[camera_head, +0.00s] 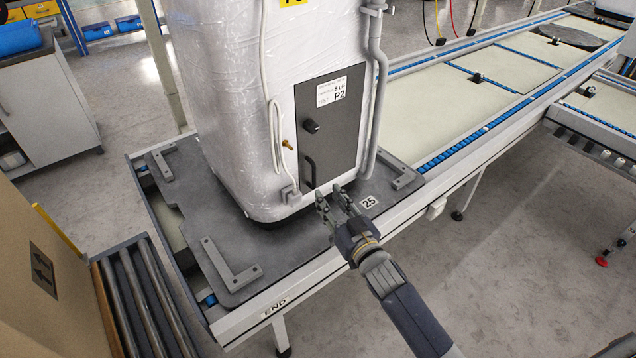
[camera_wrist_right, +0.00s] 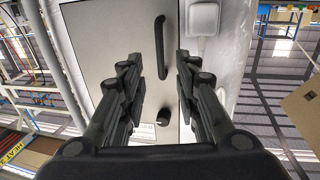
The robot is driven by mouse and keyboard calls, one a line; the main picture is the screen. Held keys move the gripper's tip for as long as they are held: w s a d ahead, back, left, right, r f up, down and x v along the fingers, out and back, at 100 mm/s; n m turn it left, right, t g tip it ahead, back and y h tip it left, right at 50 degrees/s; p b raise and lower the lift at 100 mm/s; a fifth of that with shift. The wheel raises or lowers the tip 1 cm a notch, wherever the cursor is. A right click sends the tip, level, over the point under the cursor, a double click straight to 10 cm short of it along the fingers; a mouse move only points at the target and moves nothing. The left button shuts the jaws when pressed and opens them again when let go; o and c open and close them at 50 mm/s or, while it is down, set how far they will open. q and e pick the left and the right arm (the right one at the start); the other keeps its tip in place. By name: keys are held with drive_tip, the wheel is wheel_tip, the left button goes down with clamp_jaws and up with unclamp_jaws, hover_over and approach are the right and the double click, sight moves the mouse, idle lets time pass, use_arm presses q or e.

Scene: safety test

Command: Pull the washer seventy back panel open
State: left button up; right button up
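The washer (camera_head: 225,100) is a tall white unit in clear wrap, standing upright on a dark pallet board. Its back panel (camera_head: 345,130) is dark grey, looks shut, and carries a "P2" label, a round knob (camera_head: 311,126) and a bar handle (camera_head: 310,170) low on its left side. My right gripper (camera_head: 331,196) is open and empty, just in front of the panel's lower edge. In the right wrist view the handle (camera_wrist_right: 160,47) shows between the two spread fingers, apart from both, with the knob (camera_wrist_right: 163,112) below it. My left gripper is not in view.
Grey pipes (camera_head: 374,100) run beside the panel's right edge. The pallet board (camera_head: 290,245) has raised metal brackets and rests on a conveyor (camera_head: 440,165) that runs to the back right. A roller section (camera_head: 145,300) and cardboard box (camera_head: 35,270) stand front left.

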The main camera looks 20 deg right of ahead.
sight(315, 178)
drive_tip(key=w, duration=0.4)
drive_tip(key=w+a, duration=0.1)
drive_tip(key=w, duration=0.2)
drive_tip(key=shift+a, duration=0.1)
drive_tip(key=shift+c, duration=0.2)
clamp_jaws()
